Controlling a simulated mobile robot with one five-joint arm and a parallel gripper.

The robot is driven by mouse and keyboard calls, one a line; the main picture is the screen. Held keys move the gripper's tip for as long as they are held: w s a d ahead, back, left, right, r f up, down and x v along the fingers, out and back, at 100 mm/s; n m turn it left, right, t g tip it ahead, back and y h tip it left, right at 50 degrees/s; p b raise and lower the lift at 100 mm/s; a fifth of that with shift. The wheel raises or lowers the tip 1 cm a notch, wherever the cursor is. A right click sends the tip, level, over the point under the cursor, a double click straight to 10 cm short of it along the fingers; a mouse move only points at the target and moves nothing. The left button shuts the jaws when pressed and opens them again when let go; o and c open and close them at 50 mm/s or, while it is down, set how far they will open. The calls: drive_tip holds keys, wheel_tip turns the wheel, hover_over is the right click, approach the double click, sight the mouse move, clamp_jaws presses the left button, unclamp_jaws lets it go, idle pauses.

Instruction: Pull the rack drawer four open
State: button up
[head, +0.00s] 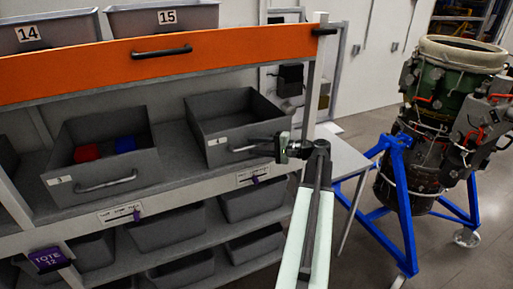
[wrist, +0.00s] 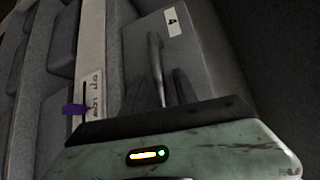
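Drawer four is a grey open-topped bin (head: 218,153) on the right of the rack's middle shelf in the head view. Its inside looks empty. In the wrist view its front (wrist: 194,52) carries a white label reading 4, and its bar handle (wrist: 154,55) runs toward my fingers. My gripper (head: 283,148) is at the right end of the drawer's front. In the wrist view the two dark fingertips (wrist: 165,88) stand apart with a gap, and the handle's near end lies between them. Whether they touch it is unclear.
A similar bin (head: 80,187) with red and blue items stands to the left. An orange drawer front (head: 90,68) with a black handle is above. Lower bins (head: 168,229) sit below. A turbine on a blue stand (head: 400,185) is at the right, with floor between.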

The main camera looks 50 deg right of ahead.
drive_tip(key=shift+c, duration=0.4)
clamp_jaws()
idle(1.1)
